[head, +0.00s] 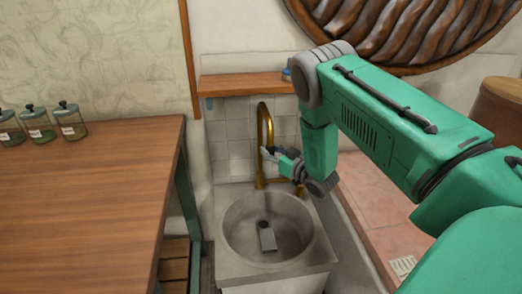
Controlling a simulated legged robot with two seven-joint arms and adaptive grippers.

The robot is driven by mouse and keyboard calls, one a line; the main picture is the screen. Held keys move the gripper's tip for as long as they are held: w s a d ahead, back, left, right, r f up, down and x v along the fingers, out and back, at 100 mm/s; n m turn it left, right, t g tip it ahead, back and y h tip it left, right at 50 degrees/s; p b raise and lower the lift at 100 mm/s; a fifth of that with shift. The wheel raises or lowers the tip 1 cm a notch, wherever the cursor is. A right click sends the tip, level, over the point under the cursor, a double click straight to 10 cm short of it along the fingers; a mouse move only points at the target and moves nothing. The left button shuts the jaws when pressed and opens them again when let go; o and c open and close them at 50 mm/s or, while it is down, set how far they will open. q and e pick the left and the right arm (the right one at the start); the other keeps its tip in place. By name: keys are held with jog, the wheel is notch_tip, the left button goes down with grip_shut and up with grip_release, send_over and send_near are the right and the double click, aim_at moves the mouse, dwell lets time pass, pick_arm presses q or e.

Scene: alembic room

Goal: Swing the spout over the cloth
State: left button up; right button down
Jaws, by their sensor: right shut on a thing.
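The brass spout (261,122) rises in a tall arch at the back rim of the stone sink (228,265). My right gripper (268,153) is at the lower end of the arch and shut on the spout. The fingers partly hide the spout end. A small grey flat piece (268,240) lies on the sink bottom by the dark drain; it may be the cloth, but it is too small to be sure. My left gripper is not in view.
A wooden table (90,200) with several lidded glass jars (38,124) stands at the left. A wooden shelf (245,84) hangs above the tiles behind the spout. A pinkish tiled surface (375,195) lies to the right, under my right arm.

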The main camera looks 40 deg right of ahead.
jog(key=shift+s+d+f, duration=0.2)
jog(key=shift+s+f, duration=0.1)
jog(key=shift+s, duration=0.05)
jog(key=c, duration=1.8)
grip_release()
jog(key=o, duration=0.5)
jog(key=shift+s+d+r, duration=0.1)
jog(key=shift+s, duration=0.1)
jog(key=shift+o, duration=0.2)
jog(key=shift+s+r, duration=0.1)
jog(key=shift+r, duration=0.05)
jog(key=s, duration=1.1)
jog(key=shift+s+d, duration=0.35)
jog(key=shift+s, duration=0.05)
